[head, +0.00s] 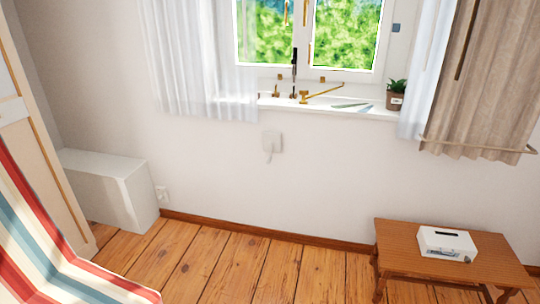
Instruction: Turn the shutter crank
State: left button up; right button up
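Neither of my grippers is in view, and nothing touches the plate.
A white block (110,185) and striped seat (55,250) stand left. Floor between is clear.

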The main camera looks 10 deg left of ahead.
aim_at(269, 160)
jog(key=i+j, duration=0.1)
jog(key=i, duration=0.9)
jog(key=j+u, duration=0.05)
